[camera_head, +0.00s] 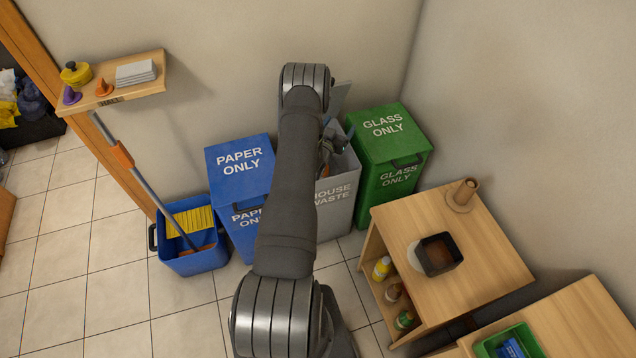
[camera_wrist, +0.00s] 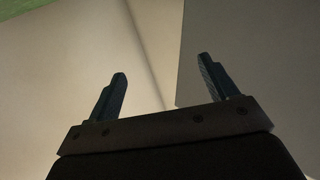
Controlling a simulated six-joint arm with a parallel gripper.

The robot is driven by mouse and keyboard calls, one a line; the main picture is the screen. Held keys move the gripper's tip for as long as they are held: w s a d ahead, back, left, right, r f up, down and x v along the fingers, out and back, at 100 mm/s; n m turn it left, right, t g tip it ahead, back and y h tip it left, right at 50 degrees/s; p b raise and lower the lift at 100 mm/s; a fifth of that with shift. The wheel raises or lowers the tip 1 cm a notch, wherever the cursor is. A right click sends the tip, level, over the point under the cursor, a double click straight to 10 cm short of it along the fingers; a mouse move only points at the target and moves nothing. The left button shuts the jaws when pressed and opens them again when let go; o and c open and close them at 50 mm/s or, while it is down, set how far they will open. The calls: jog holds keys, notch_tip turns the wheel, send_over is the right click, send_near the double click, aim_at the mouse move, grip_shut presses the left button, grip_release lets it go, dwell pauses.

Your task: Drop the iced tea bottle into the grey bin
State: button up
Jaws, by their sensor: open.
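The grey bin (camera_head: 337,205), lettered "HOUSE WASTE", stands between the blue and green bins, partly hidden behind my arm. Its lid (camera_head: 338,98) is up. My gripper (camera_head: 333,140) is at the bin's open top, partly hidden by my arm. The wrist view shows the two fingers of my gripper (camera_wrist: 161,68) apart with nothing between them, facing plain pale and grey surfaces. I cannot make out the iced tea bottle for sure in either view. Most of the bin's inside is hidden.
The blue paper bin (camera_head: 239,170) and green glass bin (camera_head: 390,140) have closed lids. A blue bucket (camera_head: 190,262) with a mop stands at left. A wooden cabinet (camera_head: 490,255) at right holds several small bottles (camera_head: 382,268) on its shelf. A wall shelf (camera_head: 130,88) hangs upper left.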

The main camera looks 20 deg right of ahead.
jog(key=s+d+r, duration=0.3)
jog(key=s, duration=0.1)
jog(key=shift+s+r, duration=0.2)
jog(key=shift+s, duration=0.1)
jog(key=w+a+f, duration=0.6)
jog(key=w+f, duration=0.3)
jog(key=f, duration=0.1)
jog(key=shift+w+a, duration=0.25)
jog(key=shift+w, duration=0.05)
dwell(0.4)
jog(key=shift+f, duration=0.15)
